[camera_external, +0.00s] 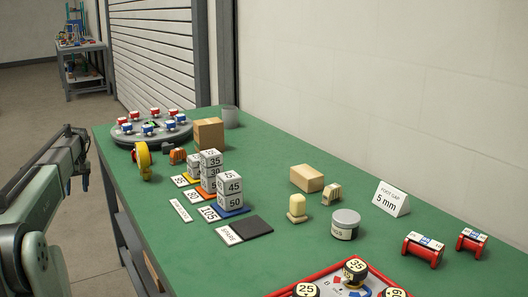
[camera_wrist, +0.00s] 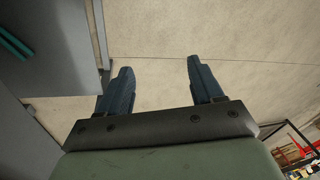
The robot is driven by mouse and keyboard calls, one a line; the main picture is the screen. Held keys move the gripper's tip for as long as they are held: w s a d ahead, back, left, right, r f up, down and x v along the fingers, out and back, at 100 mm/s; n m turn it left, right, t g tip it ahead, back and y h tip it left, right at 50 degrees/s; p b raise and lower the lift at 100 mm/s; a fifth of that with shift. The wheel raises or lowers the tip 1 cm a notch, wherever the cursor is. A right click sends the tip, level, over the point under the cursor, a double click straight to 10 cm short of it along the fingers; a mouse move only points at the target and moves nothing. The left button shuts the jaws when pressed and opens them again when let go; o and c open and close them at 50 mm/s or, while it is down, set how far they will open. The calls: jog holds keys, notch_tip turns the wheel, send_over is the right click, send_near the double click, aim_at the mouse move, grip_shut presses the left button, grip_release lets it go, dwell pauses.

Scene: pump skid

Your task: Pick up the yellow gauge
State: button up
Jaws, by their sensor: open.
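A yellow round thing with a dark side, which looks like the yellow gauge (camera_external: 143,160), stands upright near the left edge of the green table (camera_external: 270,262). My gripper (camera_external: 80,165) is left of it, off the table edge and apart from it. In the wrist view my gripper (camera_wrist: 158,75) shows two dark fingers spread wide with nothing between them. The gauge does not show in the wrist view.
An orange object (camera_external: 177,155) sits just right of the gauge. A grey round tray (camera_external: 125,138) with red and blue pieces lies behind it. Stacked numbered blocks (camera_external: 229,190) stand to the right. Bare table lies in front of the gauge.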

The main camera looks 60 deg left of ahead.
jog(key=w+d+v, duration=0.1)
jog(key=w+v, duration=0.1)
jog(key=v, duration=0.6)
notch_tip(320, 180, up, 24)
jog(key=m+t, duration=0.2)
jog(key=m, duration=0.2)
send_over(142, 153)
jog(key=w+a, duration=0.1)
jog(key=a, duration=0.3)
jog(key=shift+w+r+h, duration=0.1)
jog(key=shift+h, duration=0.2)
notch_tip(142, 153, down, 8)
jog(key=shift+d+f, duration=0.1)
jog(key=shift+f, duration=0.05)
jog(key=shift+s+d+f, duration=0.1)
jog(key=shift+f, duration=1.25)
jog(key=shift+s+d+f, duration=0.1)
jog(key=shift+f, duration=1.2)
jog(key=shift+c, duration=0.5)
grip_shut()
